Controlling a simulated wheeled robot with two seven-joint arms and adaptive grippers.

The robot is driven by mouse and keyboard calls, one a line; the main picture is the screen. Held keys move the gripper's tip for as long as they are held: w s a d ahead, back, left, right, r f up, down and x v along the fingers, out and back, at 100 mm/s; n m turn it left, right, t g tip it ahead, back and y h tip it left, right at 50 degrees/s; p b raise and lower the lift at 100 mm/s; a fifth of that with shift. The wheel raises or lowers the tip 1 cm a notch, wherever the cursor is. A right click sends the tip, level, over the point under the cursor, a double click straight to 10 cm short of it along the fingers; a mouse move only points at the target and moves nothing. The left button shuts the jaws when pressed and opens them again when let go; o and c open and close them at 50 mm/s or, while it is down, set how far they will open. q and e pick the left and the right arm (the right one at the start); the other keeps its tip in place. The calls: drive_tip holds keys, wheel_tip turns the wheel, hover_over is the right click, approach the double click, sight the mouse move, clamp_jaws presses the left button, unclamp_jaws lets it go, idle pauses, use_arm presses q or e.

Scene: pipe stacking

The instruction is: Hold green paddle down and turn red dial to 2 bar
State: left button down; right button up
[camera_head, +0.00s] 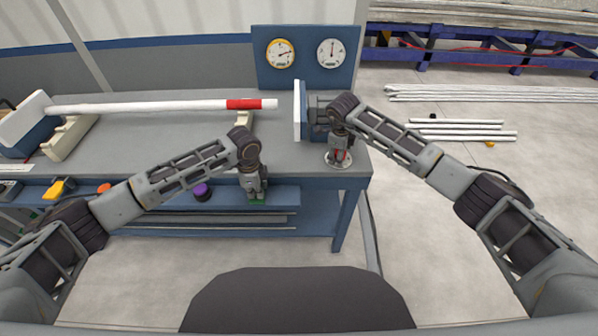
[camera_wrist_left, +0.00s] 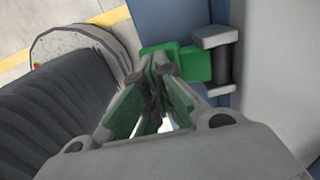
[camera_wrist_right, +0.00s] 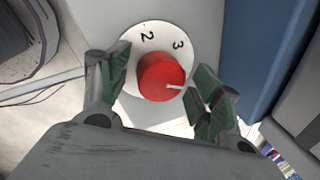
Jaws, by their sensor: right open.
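The red dial (camera_wrist_right: 163,76) sits on a round white plate (camera_wrist_right: 144,112) marked 2 and 3. Its white line points right, past the 3; a right finger hides part of the scale there. My right gripper (camera_wrist_right: 165,88) is open, with one finger on each side of the dial; contact is unclear. In the head view it (camera_head: 338,150) is over the plate at the bench's right corner. My left gripper (camera_wrist_left: 155,65) has its fingertips together at the green paddle (camera_wrist_left: 194,63). In the head view it (camera_head: 256,190) is at the bench's front edge. Whether the paddle is pressed is unclear.
A yellow-ringed gauge (camera_head: 281,53) and a white gauge (camera_head: 331,53) stand on a blue panel (camera_head: 262,85) behind the bench. A white pipe with a red band (camera_head: 245,104) lies across supports. A white plate (camera_head: 299,110) stands beside my right gripper.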

drive_tip(key=shift+f, duration=0.4)
drive_tip(key=shift+f, duration=0.15)
drive_tip(key=shift+o, duration=0.2)
drive_tip(key=shift+w+d+f, duration=0.1)
drive_tip(key=shift+w+d, duration=0.05)
drive_tip(key=c, duration=0.7)
drive_tip(key=shift+r, duration=0.2)
drive_tip(key=shift+c, duration=0.2)
drive_tip(key=shift+d, duration=0.1)
